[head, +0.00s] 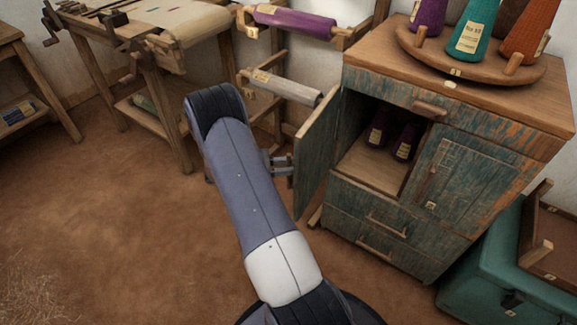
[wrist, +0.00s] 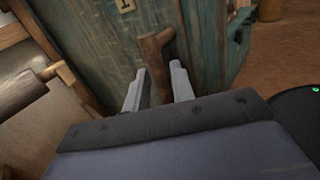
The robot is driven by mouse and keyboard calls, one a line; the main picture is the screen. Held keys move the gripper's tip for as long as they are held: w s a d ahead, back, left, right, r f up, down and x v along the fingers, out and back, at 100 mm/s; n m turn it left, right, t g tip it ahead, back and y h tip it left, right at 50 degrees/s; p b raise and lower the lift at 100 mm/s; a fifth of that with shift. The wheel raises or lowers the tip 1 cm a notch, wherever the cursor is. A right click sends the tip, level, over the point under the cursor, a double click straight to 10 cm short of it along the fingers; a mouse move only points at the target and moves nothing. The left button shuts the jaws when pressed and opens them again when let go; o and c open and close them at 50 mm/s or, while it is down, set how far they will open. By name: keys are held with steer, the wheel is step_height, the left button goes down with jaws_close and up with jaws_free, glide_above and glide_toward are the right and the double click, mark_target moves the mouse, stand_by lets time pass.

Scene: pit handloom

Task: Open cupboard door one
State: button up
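Cupboard door one (head: 318,152) is the left door of the worn blue-green cupboard (head: 400,209). It stands swung wide open to the left, and the shelf space behind it shows two dark purple cones (head: 404,142). In the wrist view the door (wrist: 92,38) carries a small number label (wrist: 125,5) and a brown wooden handle (wrist: 154,47). My gripper (head: 277,162) is at the outer face of the door.
The right cupboard door (head: 462,175) is closed, with drawers below. A round wooden stand (head: 425,50) with yarn cones sits on top. A rack with yarn rolls (head: 285,88) stands close behind the open door. A teal chest (head: 490,260) is at right. Floor at front left is clear.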

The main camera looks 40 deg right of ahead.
steer(key=shift+o, duration=0.4)
steer(key=shift+a, duration=0.15)
steer(key=p+v, duration=0.1)
steer(key=v, duration=0.9)
steer(key=shift+w+a, duration=0.25)
steer(key=b+x, duration=0.1)
steer(key=x, duration=0.9)
steer(key=shift+s+d, duration=0.25)
steer(key=shift+s, duration=0.4)
